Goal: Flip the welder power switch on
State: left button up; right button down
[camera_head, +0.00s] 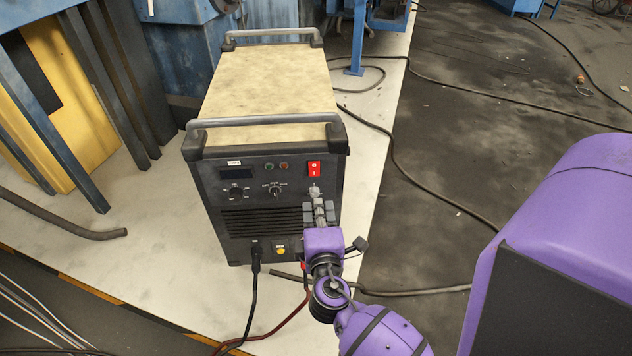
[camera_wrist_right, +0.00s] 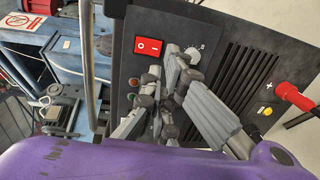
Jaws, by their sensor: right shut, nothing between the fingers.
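The welder (camera_head: 265,135) is a dark box with a beige top and grey handles, standing on the pale floor strip. Its red power switch (camera_head: 314,168) is at the upper right of the front panel. The switch also shows in the right wrist view (camera_wrist_right: 148,46), left of the fingertips. My right gripper (camera_head: 317,192) is shut and empty in front of the panel, just below the switch. In the right wrist view its fingertips (camera_wrist_right: 172,55) are beside the switch, near a grey knob (camera_wrist_right: 192,54). I cannot tell whether they touch the panel. My left gripper is not in view.
Cables (camera_head: 254,300) run from the welder's lower front across the floor. Dark and blue posts (camera_head: 95,90) and a yellow panel (camera_head: 70,105) stand at the left. A bent pipe (camera_head: 60,218) lies at the left. The dark floor at the right is mostly open.

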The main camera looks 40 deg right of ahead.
aim_at(315, 175)
jog(key=p+x, duration=0.1)
jog(key=x, duration=0.8)
jog(key=shift+w+d, duration=0.2)
jog(key=shift+w, duration=0.1)
jog(key=shift+f, duration=0.1)
jog(key=shift+w+d+f+b, duration=0.15)
jog(key=shift+w+f+b, duration=0.1)
jog(key=shift+b, duration=0.2)
jog(key=shift+r, duration=0.15)
